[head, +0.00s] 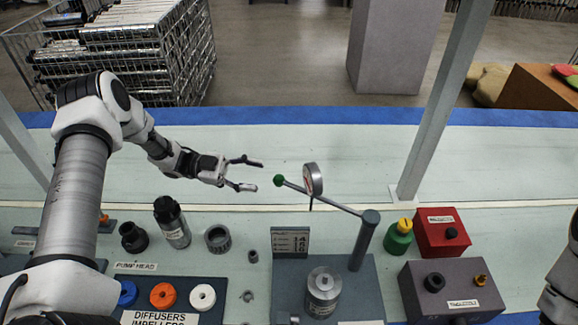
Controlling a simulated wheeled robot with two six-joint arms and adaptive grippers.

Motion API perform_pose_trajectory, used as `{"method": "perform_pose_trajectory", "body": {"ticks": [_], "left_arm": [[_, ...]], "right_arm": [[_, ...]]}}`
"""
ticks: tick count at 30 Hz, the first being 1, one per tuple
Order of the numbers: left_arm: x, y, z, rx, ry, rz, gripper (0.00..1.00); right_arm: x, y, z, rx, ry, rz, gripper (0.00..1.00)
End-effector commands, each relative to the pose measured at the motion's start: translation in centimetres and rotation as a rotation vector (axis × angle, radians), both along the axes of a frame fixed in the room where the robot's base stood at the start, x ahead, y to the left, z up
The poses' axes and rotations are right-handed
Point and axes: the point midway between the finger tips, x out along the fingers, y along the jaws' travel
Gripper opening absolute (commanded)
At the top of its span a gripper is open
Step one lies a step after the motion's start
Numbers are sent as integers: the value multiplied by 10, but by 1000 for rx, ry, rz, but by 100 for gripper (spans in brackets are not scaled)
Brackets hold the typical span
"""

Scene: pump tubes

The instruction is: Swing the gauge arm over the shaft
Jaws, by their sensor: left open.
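The gauge arm (335,204) is a thin grey rod running from a dark post (365,243) up and left to a green ball knob (278,180). A round dial gauge (313,179) hangs on the rod with its thin stem pointing down. A short metal cylinder (323,293), probably the shaft's holder, stands on the grey base plate (370,300), nearer to me than the gauge. The gauge appears beyond it, not over it. My left gripper (259,176) is open and empty, its fingertips just left of the green knob with a small gap. My right gripper is out of view.
Left of the plate are a dark bottle (172,225), black and grey rings (218,239) and a tray with coloured discs (163,295). Right are a green-yellow knob (399,238), a red box (442,232) and a grey box (452,290). A metal upright (440,110) stands behind.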

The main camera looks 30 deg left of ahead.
Motion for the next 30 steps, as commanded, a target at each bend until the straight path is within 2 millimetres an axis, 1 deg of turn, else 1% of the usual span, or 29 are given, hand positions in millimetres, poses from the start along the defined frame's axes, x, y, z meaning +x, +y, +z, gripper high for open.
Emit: {"method": "perform_pose_trajectory", "body": {"ticks": [6,10,14,20,23,24,25,30], "left_arm": [[9,-40,1,-1,6,-4,55],[14,-61,1,0,5,-2,55],[17,-71,0,0,3,0,55],[17,-71,0,0,3,3,55],[17,-71,0,1,3,2,24],[17,-71,0,1,3,2,9],[17,-71,0,0,3,3,0],[17,-71,0,0,3,3,0]], "right_arm": [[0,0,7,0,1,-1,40],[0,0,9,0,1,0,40],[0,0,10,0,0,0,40],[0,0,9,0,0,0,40],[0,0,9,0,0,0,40],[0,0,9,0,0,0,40],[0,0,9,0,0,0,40],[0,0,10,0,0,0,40]]}}
